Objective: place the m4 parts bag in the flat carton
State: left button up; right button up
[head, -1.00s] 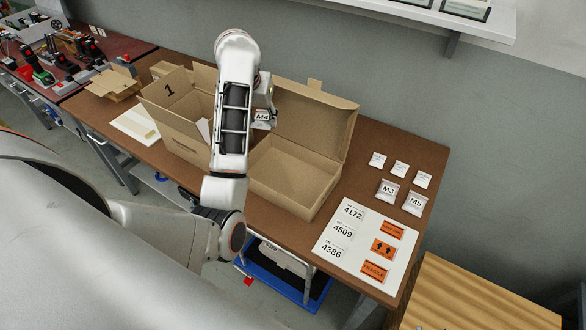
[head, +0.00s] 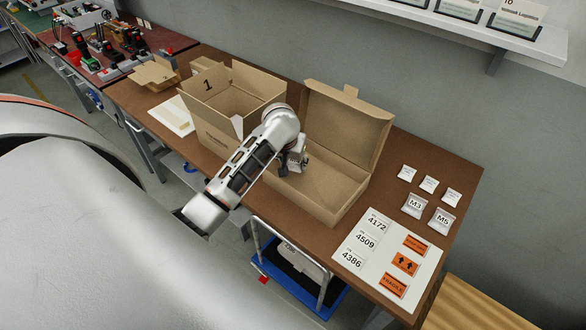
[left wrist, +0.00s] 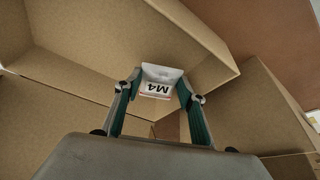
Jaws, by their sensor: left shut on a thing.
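The flat carton (head: 347,158) stands open on the brown table, its lid raised at the back. My left gripper (head: 298,160) is over the left part of this carton in the head view. In the left wrist view my left gripper (left wrist: 158,92) is shut on the M4 parts bag (left wrist: 156,88), a small pale bag with an M4 label. Cardboard walls surround the bag in that view. I cannot tell whether the bag touches the carton floor. In the head view the arm and gripper mostly hide the bag. My right gripper is not in view.
A taller open carton marked 1 (head: 222,108) stands directly left of the flat carton. The M3 bag (head: 415,206), the M5 bag (head: 441,221) and several small white packets (head: 429,184) lie to the right. A label sheet (head: 388,254) lies at the front right.

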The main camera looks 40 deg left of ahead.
aim_at(292, 167)
pick_arm(q)
notch_tip(292, 167, down, 3)
jog(key=shift+r, duration=0.2)
jog(key=shift+f, duration=0.2)
jog(key=shift+f, duration=0.1)
jog(key=o, duration=1.1)
jog(key=v, duration=1.2)
